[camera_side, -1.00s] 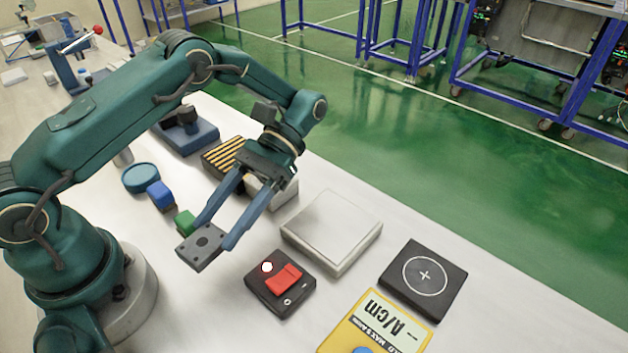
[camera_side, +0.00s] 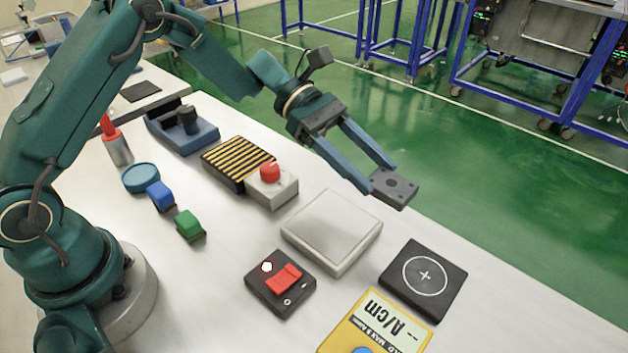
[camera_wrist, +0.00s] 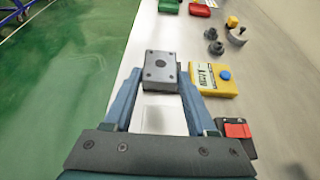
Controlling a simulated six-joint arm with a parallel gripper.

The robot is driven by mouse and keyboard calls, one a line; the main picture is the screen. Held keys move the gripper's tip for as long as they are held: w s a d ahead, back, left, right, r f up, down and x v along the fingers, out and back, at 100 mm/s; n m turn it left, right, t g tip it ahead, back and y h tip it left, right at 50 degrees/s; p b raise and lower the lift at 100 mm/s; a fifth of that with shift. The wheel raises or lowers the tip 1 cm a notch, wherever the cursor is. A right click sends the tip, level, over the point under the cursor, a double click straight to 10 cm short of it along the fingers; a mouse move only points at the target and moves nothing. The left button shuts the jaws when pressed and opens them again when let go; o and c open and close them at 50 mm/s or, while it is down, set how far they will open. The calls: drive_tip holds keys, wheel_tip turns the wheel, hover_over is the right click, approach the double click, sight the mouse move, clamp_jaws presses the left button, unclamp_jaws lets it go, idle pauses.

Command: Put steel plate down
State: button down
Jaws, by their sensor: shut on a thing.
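The steel plate (camera_side: 393,187) is a small dark grey rectangular block with a round centre mark and corner holes. My gripper (camera_side: 380,178) is shut on it, a blue finger at each side, and holds it in the air. In the side view it appears beyond the far right corner of the white pad and up and left of the black pad with a circle and cross. In the wrist view the plate (camera_wrist: 160,69) sits between the fingertips, and the black pad cannot be made out.
A white square pad (camera_side: 331,228), a black pad with a cross (camera_side: 422,279), a black box with a red switch (camera_side: 280,283) and a yellow meter (camera_side: 375,325) stand on the white table. A red-knobbed box (camera_side: 271,188) and a striped block (camera_side: 236,163) stand further left.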

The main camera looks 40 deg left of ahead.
hover_over(402, 261)
wheel_tip(402, 261, down, 6)
drive_tip(key=shift+r, duration=0.15)
drive_tip(key=shift+f, duration=1.9)
drive_tip(key=shift+c, duration=1)
unclamp_jaws()
drive_tip(key=shift+f, duration=0.1)
